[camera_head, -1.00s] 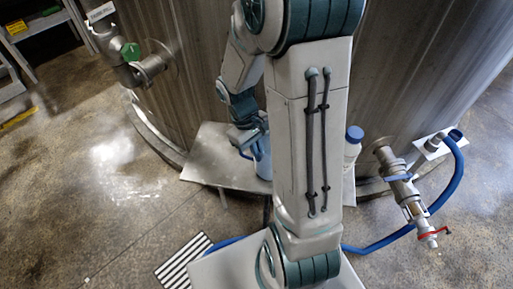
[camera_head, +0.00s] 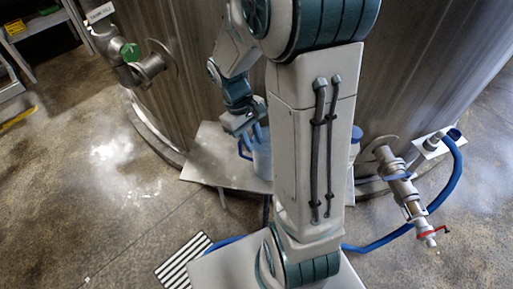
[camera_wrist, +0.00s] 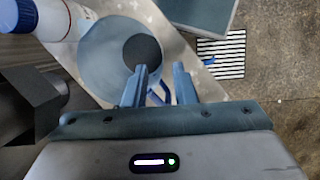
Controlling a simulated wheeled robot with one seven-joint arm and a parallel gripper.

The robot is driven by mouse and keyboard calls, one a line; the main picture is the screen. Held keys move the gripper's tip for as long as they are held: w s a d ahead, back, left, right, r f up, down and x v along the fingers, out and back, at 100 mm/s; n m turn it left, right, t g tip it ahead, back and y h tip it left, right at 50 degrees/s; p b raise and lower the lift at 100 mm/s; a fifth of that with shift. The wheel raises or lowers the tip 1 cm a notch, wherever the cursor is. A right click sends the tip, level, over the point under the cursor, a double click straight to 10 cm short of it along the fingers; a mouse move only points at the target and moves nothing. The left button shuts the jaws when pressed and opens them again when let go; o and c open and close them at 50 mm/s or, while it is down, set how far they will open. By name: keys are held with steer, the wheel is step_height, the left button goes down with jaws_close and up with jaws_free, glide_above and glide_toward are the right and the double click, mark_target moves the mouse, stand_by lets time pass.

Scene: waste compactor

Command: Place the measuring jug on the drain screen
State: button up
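The measuring jug (camera_head: 260,160), pale blue with a blue handle, stands on a metal shelf beside the tank, partly hidden by my arm. In the wrist view the jug (camera_wrist: 97,50) is seen from above, with its round dark inside showing. Its handle (camera_wrist: 158,97) appears between my fingers. My gripper (camera_head: 246,127) is over the handle side of the jug. In the wrist view my gripper (camera_wrist: 160,80) has its fingers apart. The drain screen (camera_head: 183,262), striped black and white, lies on the floor at the lower left; it also shows in the wrist view (camera_wrist: 222,55).
A white bottle with a blue cap (camera_head: 356,133) stands right of the jug, mostly behind my arm. The metal shelf (camera_head: 205,160) juts out from the large tank (camera_head: 420,60). A blue hose (camera_head: 375,243) runs over the floor. The floor at left is clear.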

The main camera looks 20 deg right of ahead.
steer(key=v, duration=0.7)
steer(key=s+a+r+m+t+y, duration=0.1)
steer(key=s+a+r+m+t, duration=0.1)
steer(key=s+t, duration=0.1)
steer(key=s+a+r+m+t, duration=0.1)
steer(key=s+r+t, duration=0.2)
steer(key=s, duration=0.3)
steer(key=shift+s+a+m+y, duration=0.2)
steer(key=shift+a+m+y, duration=0.15)
steer(key=shift+m+y, duration=0.05)
